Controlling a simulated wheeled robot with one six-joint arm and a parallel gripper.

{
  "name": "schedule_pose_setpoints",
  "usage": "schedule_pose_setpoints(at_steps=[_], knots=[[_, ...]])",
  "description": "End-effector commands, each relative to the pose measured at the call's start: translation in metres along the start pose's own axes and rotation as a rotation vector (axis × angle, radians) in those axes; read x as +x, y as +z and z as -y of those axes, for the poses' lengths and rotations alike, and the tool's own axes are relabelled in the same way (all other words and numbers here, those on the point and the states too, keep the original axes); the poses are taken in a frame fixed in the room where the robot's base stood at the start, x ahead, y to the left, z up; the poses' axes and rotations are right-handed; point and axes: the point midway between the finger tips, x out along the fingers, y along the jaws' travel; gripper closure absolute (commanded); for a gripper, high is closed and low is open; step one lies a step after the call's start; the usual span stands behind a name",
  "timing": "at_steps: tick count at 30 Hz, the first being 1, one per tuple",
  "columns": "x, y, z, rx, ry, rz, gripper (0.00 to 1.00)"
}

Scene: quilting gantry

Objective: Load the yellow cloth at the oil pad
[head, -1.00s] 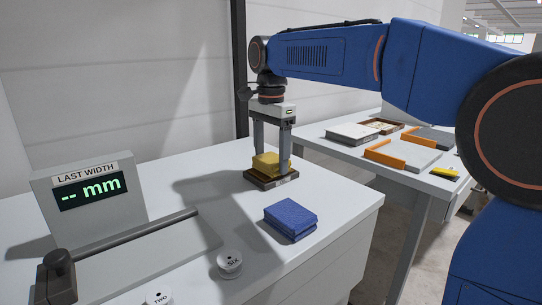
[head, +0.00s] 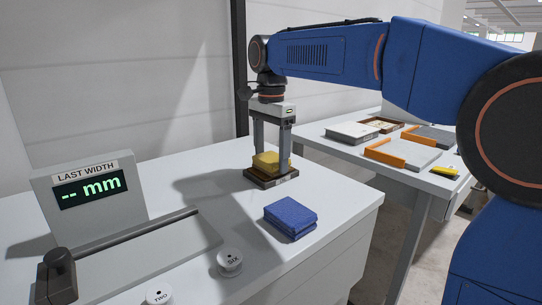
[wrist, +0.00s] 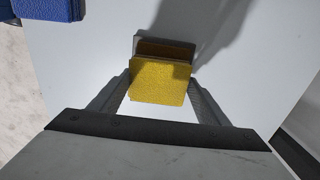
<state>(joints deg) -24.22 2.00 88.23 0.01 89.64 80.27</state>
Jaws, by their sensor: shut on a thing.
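The folded yellow cloth (head: 270,161) is between the two fingers of my gripper (head: 272,158), which is shut on it. The cloth is at the oil pad (head: 271,180), a dark, low square block on the white table. In the wrist view the yellow cloth (wrist: 160,82) sits between the fingertips of my gripper (wrist: 159,92), and the brown top of the oil pad (wrist: 165,49) shows beyond it. Whether the cloth touches the pad cannot be told for certain. The cloth hides part of the pad.
A folded blue cloth (head: 290,216) lies in front of the pad. Round weights marked SIX (head: 230,261) and TWO (head: 158,297) stand at the front. The width display (head: 90,190) is at left. A second table behind holds trays and an orange-edged board (head: 400,153).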

Motion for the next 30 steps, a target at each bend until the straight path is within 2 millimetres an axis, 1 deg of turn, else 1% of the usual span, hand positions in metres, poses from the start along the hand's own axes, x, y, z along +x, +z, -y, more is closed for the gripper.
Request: schedule_pose_setpoints(at_steps=[4,8,30], knots=[[0.002,0.0,0.0,0.0,0.005,0.001,0.48],[-0.001,0.0,0.0,0.0,0.004,0.001,0.48],[-0.049,0.0,0.0,0.0,0.001,0.0,0.48]])
